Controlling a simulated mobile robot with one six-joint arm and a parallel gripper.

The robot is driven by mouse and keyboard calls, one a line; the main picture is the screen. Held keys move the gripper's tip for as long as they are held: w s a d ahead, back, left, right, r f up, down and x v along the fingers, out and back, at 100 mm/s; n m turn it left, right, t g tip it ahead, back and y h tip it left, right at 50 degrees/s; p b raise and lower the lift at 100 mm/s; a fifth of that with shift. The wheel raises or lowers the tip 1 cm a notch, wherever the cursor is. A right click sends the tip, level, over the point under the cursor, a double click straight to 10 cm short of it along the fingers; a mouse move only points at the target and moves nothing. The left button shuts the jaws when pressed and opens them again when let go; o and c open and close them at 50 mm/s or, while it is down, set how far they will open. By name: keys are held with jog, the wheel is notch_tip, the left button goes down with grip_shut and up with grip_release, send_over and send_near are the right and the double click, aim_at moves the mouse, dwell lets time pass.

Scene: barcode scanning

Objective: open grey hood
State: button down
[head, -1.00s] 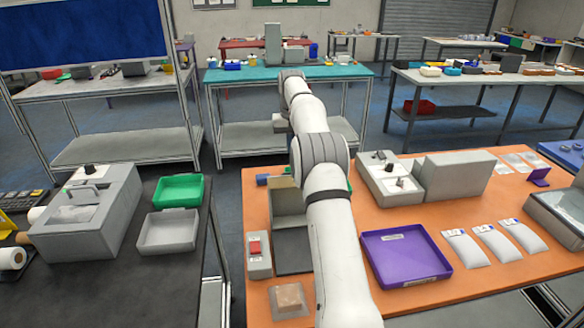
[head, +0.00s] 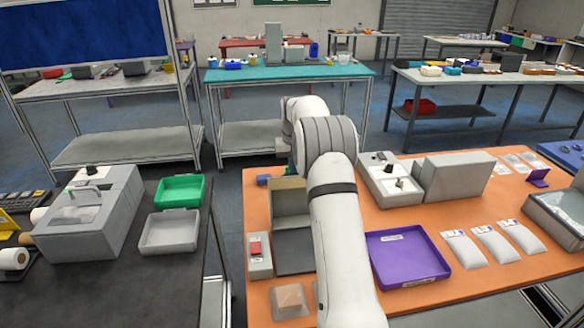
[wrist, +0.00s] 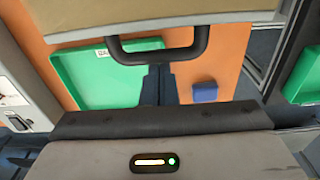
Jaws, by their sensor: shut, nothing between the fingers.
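My gripper (wrist: 160,70) shows in the wrist view as two dark fingers shut together with nothing between them. Their tips are at the dark bar handle (wrist: 160,54); I cannot tell whether they touch it. The handle is on a grey-beige panel (wrist: 150,15) at the top of the wrist view, apparently part of the grey hood. In the head view, a grey-beige upright panel (head: 289,200) stands behind a dark flat plate (head: 294,252) on the orange table. My arm covers part of it and hides the gripper there.
A green tray (wrist: 85,80) and a small blue block (wrist: 205,92) lie beyond the fingers. In the head view, a grey switch box (head: 259,257), a purple tray (head: 408,256) and a tall grey housing (head: 452,178) stand close by.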

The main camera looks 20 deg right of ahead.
jog(key=shift+s+b, duration=0.1)
jog(key=shift+b, duration=0.4)
jog(key=shift+s+a+r+t+b, duration=0.15)
jog(key=shift+s+r+t+b, duration=0.15)
jog(key=shift+s+r+b, duration=0.4)
jog(key=shift+s+a+r+t+b, duration=0.15)
jog(key=shift+s+r+t+b, duration=0.25)
jog(key=shift+s+b, duration=0.4)
